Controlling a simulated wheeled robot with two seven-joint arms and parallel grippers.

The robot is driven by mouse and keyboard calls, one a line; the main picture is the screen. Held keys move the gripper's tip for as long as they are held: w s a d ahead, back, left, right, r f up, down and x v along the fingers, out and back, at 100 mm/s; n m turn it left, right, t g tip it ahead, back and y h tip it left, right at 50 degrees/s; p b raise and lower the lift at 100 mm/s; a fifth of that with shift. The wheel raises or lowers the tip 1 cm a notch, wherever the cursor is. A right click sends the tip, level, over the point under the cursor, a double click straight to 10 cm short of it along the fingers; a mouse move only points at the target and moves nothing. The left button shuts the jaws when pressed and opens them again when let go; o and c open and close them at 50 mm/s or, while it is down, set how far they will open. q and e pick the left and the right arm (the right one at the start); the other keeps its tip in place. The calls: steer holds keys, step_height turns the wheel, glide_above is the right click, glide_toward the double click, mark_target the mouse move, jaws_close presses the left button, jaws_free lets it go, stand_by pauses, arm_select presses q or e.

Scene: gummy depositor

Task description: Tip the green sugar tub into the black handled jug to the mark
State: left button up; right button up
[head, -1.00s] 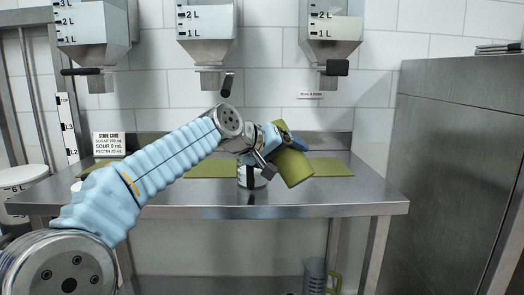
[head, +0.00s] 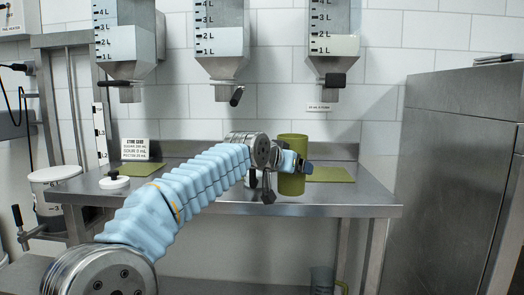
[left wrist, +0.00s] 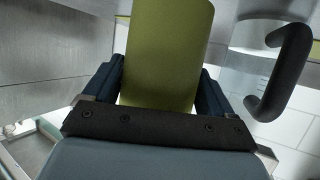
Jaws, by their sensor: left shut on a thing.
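The green sugar tub (head: 292,150) stands about upright in the head view, at the right end of my left arm. My left gripper (head: 292,166) is shut around its side; the left wrist view shows the tub (left wrist: 165,50) between both fingers. Whether its base touches the bench cannot be told. The black handled jug (head: 250,180) is mostly hidden behind my left wrist, just left of the tub. Its black handle (left wrist: 290,70) shows at the right of the left wrist view, apart from the gripper. The jug's mark and contents are hidden. My right gripper is out of view.
Three hoppers with level scales (head: 222,42) hang above the steel bench (head: 340,199). Green mats (head: 335,174) lie on it. A white lid with a black knob (head: 114,181) and a card (head: 135,149) are at left. A clear jug (head: 321,279) is under the bench. A tall steel cabinet (head: 455,180) stands right.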

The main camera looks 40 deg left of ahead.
mark_target(292, 147)
arm_select(q)
step_height(292, 147, up, 5)
steer(key=p, duration=0.4)
steer(key=shift+r+p, duration=0.2)
steer(key=shift+p, duration=0.1)
steer(key=shift+s+d+f, duration=0.15)
steer(key=s+d+b, duration=0.4)
steer(key=s, duration=0.2)
steer(key=shift+d, duration=0.3)
steer(key=shift+s, duration=0.15)
